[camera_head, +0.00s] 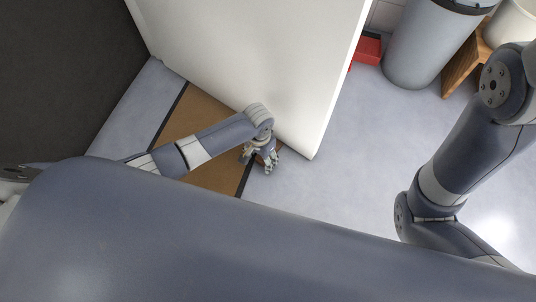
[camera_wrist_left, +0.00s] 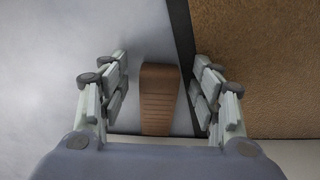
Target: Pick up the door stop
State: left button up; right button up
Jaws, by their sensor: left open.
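The door stop (camera_wrist_left: 158,98) is a brown, ribbed wedge lying on the grey floor in the left wrist view. My left gripper (camera_wrist_left: 160,88) is open, with one finger on each side of the door stop and a visible gap to each. In the head view my left gripper (camera_head: 261,160) is low by the bottom corner of the white door (camera_head: 250,60). The door stop is mostly hidden there behind the gripper. My right gripper is not in view; only part of my right arm shows.
A brown mat (camera_head: 205,118) with a dark edge lies beside the door stop; it also shows in the left wrist view (camera_wrist_left: 265,60). A grey bin (camera_head: 425,45), a red box (camera_head: 368,49) and a wooden stool (camera_head: 466,68) stand at the upper right. Grey floor (camera_head: 345,150) right of the door is clear.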

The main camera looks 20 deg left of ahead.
pick_arm(q)
jog(key=shift+c, duration=0.5)
jog(key=c, duration=1.1)
jog(key=shift+o, duration=0.2)
jog(key=shift+r, duration=0.15)
